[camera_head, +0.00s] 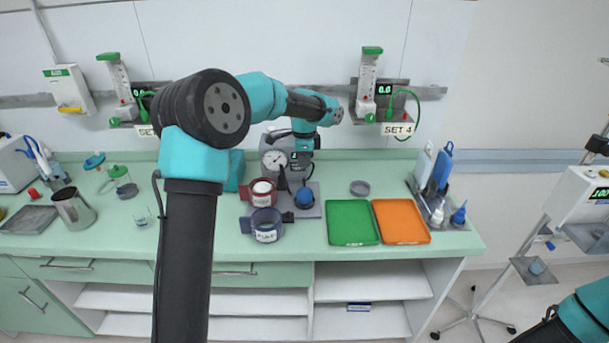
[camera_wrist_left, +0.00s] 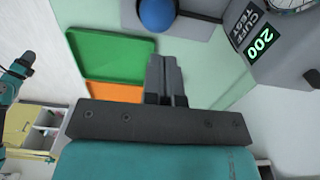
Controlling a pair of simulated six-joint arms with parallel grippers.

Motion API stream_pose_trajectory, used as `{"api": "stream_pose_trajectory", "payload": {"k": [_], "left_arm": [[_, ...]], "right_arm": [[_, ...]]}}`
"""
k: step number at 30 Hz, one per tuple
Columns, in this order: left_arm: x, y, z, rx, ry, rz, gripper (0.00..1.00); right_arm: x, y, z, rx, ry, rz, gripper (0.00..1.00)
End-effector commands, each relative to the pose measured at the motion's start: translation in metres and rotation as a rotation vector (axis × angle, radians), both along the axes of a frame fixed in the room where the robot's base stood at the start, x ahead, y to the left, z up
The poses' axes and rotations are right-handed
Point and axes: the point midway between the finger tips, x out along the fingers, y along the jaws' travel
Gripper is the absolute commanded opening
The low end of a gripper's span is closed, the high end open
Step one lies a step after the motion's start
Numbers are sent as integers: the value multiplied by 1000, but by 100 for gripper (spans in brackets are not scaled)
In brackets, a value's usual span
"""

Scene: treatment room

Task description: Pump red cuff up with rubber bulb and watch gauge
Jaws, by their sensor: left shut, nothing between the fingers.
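The red cuff (camera_head: 262,193) stands on the counter around a white core, left of the grey gauge unit (camera_head: 311,208). The round dial gauge (camera_head: 274,160) faces out at the unit's upper left; its needle is too small to read. In the left wrist view a green display (camera_wrist_left: 261,43) beside the label "CUFF TEST" reads 200. The blue rubber bulb (camera_head: 304,197) sits on the unit's front; it also shows in the left wrist view (camera_wrist_left: 157,13). My left gripper (camera_head: 305,174) is shut and empty, its fingertips (camera_wrist_left: 163,62) close to the bulb; contact is unclear.
A blue cuff (camera_head: 266,226) stands in front of the red one. Green (camera_head: 350,223) and orange (camera_head: 401,221) trays lie right of the unit. A holder with blue-topped bottles (camera_head: 440,212) is at the right end. My right arm shows partly at lower right.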

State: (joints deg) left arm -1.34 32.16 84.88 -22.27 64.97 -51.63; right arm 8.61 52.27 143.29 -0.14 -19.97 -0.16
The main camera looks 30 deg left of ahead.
Motion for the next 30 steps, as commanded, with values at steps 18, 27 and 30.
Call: {"api": "stream_pose_trajectory", "payload": {"k": [18,27,30], "left_arm": [[0,0,39,0,-1,-1,0],[0,0,39,0,-1,-1,0],[0,0,39,0,-1,-1,0]], "right_arm": [[0,0,0,0,0,0,43],[0,0,0,0,0,0,43],[0,0,0,0,0,0,43]]}}
